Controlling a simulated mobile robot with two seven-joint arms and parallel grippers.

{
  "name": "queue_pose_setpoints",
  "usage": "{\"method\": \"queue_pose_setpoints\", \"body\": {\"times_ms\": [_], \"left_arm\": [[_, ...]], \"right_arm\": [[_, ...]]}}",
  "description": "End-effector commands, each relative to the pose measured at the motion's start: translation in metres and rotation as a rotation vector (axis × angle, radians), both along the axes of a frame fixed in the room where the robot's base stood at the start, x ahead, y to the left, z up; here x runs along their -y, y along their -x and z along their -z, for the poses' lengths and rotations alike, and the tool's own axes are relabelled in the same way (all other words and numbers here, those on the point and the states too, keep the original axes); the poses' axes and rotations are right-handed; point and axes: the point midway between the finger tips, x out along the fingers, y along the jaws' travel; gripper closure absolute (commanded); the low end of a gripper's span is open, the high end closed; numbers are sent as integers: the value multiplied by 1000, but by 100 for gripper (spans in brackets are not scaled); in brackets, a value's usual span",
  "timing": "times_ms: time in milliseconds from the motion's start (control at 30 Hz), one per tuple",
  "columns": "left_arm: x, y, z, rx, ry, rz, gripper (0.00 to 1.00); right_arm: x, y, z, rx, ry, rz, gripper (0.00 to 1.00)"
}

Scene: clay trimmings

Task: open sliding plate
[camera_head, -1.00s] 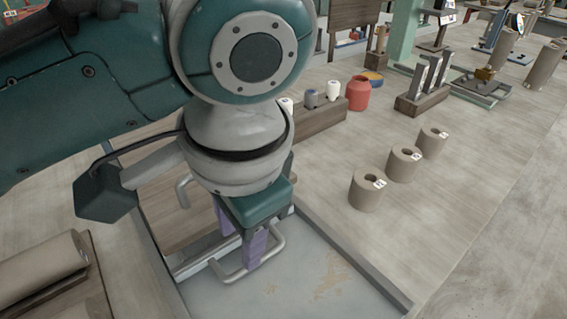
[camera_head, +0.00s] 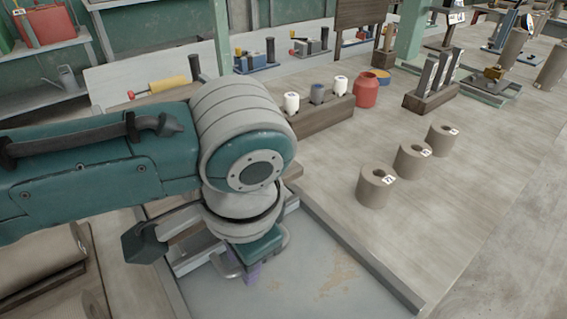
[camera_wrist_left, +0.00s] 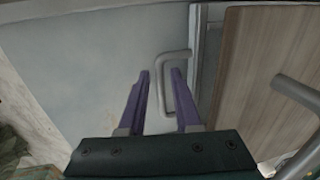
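A wooden plate with a grey metal edge (camera_head: 188,260) lies over the left part of a shallow grey tray (camera_head: 330,280); my left arm hides much of it in the head view. In the left wrist view the wooden plate (camera_wrist_left: 262,75) is at the right. A grey bar handle (camera_wrist_left: 161,88) stands out from its edge over the tray. My left gripper (camera_wrist_left: 160,72) has its two purple fingers apart, one on each side of the handle's bar; I cannot tell if they touch it. In the head view the left gripper (camera_head: 252,273) points down at the handle. My right gripper is not in view.
Several brown cylinders (camera_head: 376,186) stand right of the tray. A wooden block with small bottles (camera_head: 322,112) and a red jar (camera_head: 366,90) are behind. A second handle (camera_wrist_left: 298,92) is at the right in the left wrist view.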

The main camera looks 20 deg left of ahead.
Motion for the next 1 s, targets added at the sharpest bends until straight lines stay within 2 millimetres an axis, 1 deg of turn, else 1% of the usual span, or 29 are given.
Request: {"method": "queue_pose_setpoints", "body": {"times_ms": [33, 267, 1000], "left_arm": [[0, 0, 0, 0, 0, 0, 74], [0, 0, 0, 0, 0, 0, 100], [0, 0, 0, 0, 0, -1, 100]], "right_arm": [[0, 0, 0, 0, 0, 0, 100], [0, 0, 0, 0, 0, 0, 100], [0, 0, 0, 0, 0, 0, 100]]}}
